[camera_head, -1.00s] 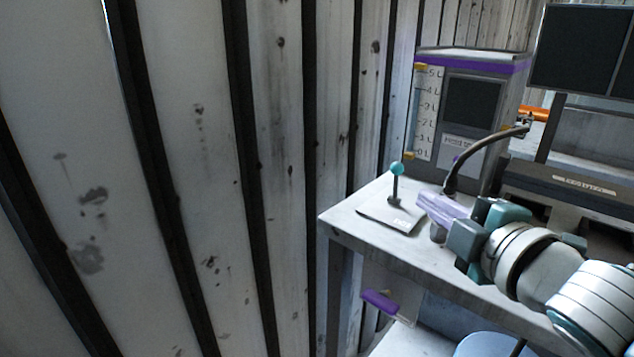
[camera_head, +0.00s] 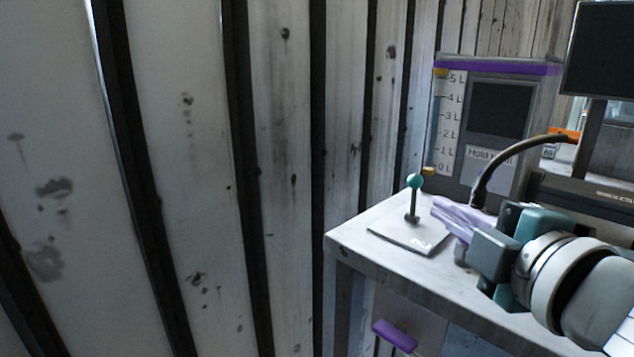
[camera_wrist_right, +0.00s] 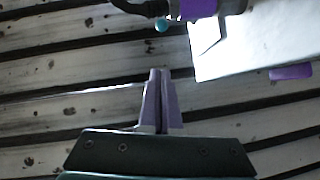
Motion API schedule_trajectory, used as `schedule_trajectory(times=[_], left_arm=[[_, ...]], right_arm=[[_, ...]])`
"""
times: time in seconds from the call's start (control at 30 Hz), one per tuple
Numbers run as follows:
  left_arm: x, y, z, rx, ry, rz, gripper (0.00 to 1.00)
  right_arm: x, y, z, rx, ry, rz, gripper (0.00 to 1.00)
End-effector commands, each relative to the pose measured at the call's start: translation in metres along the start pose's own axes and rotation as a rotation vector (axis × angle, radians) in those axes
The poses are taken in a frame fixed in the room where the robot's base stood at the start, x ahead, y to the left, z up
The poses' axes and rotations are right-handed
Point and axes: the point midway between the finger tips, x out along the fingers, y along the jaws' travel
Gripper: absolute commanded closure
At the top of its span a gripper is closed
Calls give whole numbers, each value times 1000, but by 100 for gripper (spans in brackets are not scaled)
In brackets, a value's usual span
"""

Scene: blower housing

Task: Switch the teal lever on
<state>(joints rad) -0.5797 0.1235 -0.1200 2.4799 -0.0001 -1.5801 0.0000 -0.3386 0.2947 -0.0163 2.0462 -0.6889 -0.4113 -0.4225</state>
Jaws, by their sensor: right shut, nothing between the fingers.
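The teal lever (camera_head: 414,183) is a dark stick with a teal ball on top. It stands nearly upright on a flat grey base plate (camera_head: 410,238) near the left end of the table. My right gripper (camera_head: 436,207), with pale purple fingers, is shut and empty. In the head view its tips appear just right of the lever, with a visible gap. In the right wrist view the fingers (camera_wrist_right: 160,74) are together, and the teal ball (camera_wrist_right: 162,25) shows beyond their tips. The rest of the lever is hard to make out there. My left gripper is not in view.
The grey table (camera_head: 345,235) ends at the left beside a stained panelled wall (camera_head: 180,180). A litre-scale machine (camera_head: 500,115) and a curved dark hose (camera_head: 510,155) stand behind my gripper. A purple handle (camera_head: 394,335) is below the tabletop.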

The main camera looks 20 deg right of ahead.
Motion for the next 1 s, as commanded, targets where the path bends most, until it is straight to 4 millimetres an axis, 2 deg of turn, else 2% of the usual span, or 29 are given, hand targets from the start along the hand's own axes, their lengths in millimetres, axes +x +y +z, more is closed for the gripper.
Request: schedule_trajectory(times=[0.43,0.5,0.7,1.0], left_arm=[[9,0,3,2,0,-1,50],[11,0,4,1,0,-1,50],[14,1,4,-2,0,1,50],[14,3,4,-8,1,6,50]], right_arm=[[90,1,1,0,-1,3,100],[98,0,11,-3,-3,1,100],[112,0,26,-2,-2,0,100],[115,1,29,0,0,0,100]])
